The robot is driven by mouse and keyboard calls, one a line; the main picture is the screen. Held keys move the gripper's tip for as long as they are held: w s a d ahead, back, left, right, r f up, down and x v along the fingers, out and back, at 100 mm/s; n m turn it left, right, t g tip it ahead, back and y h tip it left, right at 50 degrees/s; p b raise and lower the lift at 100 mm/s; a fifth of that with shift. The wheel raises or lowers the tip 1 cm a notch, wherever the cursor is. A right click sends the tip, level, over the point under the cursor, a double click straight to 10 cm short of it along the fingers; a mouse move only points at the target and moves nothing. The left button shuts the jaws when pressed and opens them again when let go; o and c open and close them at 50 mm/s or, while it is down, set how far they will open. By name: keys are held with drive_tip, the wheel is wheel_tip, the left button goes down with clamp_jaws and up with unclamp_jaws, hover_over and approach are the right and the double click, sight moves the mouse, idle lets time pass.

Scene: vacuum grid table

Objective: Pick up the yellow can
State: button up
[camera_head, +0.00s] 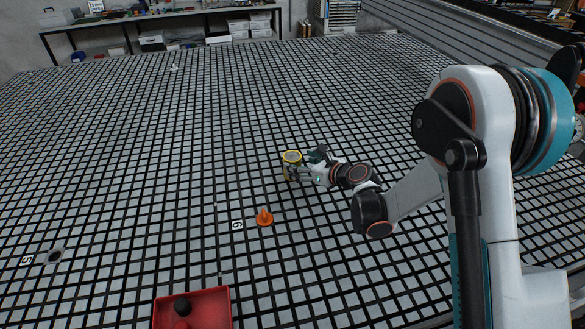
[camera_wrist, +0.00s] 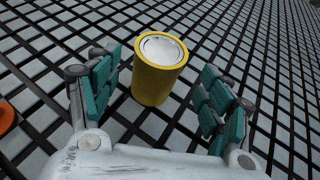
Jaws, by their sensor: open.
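The yellow can (camera_wrist: 155,83) stands upright on the grid table, with a silver lid facing up. In the wrist view it is between the two teal-padded fingers of my gripper (camera_wrist: 157,90), with a gap on each side. The gripper is open and holds nothing. In the head view the yellow can (camera_head: 292,157) is near the middle of the table, at the end of my gripper (camera_head: 301,165). The gripper partly hides the can's side there.
An orange cone (camera_head: 264,217) stands on the table nearer to me; its edge also shows in the wrist view (camera_wrist: 6,117). A red bin (camera_head: 222,292) with dark and red items is at the front. A shelf bench (camera_head: 120,22) stands beyond the table. The grid around the can is mostly clear.

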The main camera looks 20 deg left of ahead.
drive_tip(key=b+x, duration=0.1)
drive_tip(key=x, duration=0.3)
drive_tip(key=shift+s+a+f+b, duration=0.1)
drive_tip(key=shift+a+f+b, duration=0.1)
drive_tip(key=shift+b, duration=0.15)
drive_tip(key=shift+w+a, duration=0.25)
drive_tip(key=shift+a, duration=0.05)
drive_tip(key=shift+c, duration=0.6)
drive_tip(key=c, duration=1.2)
